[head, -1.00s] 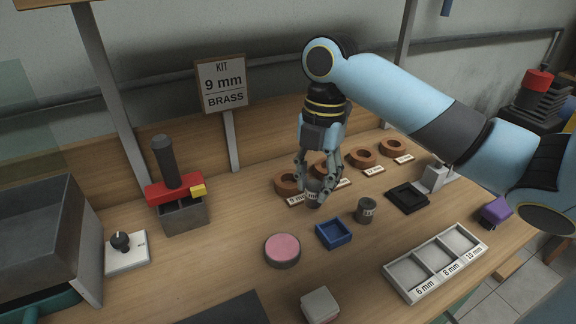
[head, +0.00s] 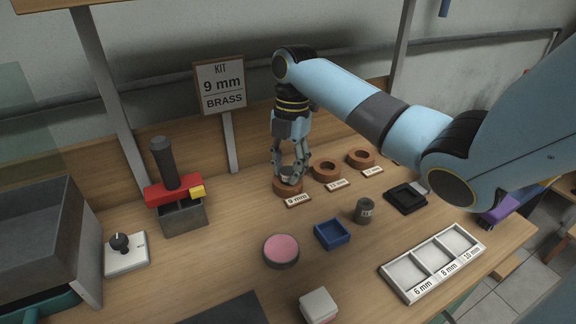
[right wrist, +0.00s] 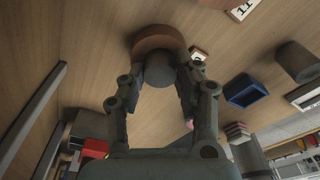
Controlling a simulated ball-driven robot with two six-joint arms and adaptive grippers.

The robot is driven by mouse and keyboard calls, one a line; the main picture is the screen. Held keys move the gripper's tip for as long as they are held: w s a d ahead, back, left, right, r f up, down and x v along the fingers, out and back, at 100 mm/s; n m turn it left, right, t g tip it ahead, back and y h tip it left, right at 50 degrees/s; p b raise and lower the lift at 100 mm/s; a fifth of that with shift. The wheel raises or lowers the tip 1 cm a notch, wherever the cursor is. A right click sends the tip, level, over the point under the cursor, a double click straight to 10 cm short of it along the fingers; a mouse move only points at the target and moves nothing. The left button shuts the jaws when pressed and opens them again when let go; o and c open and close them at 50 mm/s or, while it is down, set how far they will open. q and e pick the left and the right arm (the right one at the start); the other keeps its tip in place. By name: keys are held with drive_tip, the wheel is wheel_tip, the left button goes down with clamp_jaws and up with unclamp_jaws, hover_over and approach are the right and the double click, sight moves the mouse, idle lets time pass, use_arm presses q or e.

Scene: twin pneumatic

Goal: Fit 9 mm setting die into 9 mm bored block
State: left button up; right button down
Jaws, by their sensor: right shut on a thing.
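The 9 mm bored block (head: 287,187) is a round brown wooden ring on the bench behind its "9 mm" label. My right gripper (head: 291,176) is over this block, fingers pointing down, shut on a grey cylindrical die (head: 289,172). In the right wrist view the die (right wrist: 159,70) is between the fingers, with the brown block (right wrist: 158,38) just beyond it. The die stands at the block's opening; how deep it sits, if at all, I cannot tell. The fingers hide part of both. My left gripper is not in view.
Two more brown bored blocks (head: 327,171) (head: 361,158) stand to the right. A second grey die (head: 363,211), a blue tray (head: 334,234), a pink-topped round pad (head: 281,251) and a white three-part tray (head: 434,264) are in front. A red-topped press (head: 174,193) stands left.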

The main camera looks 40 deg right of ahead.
sight(290, 168)
drive_tip(key=c, duration=0.9)
unclamp_jaws()
drive_tip(key=shift+f, duration=0.15)
drive_tip(key=shift+c, duration=0.2)
drive_tip(key=r, duration=0.7)
drive_tip(key=shift+w+d+r, duration=0.1)
drive_tip(key=shift+d+r, duration=0.3)
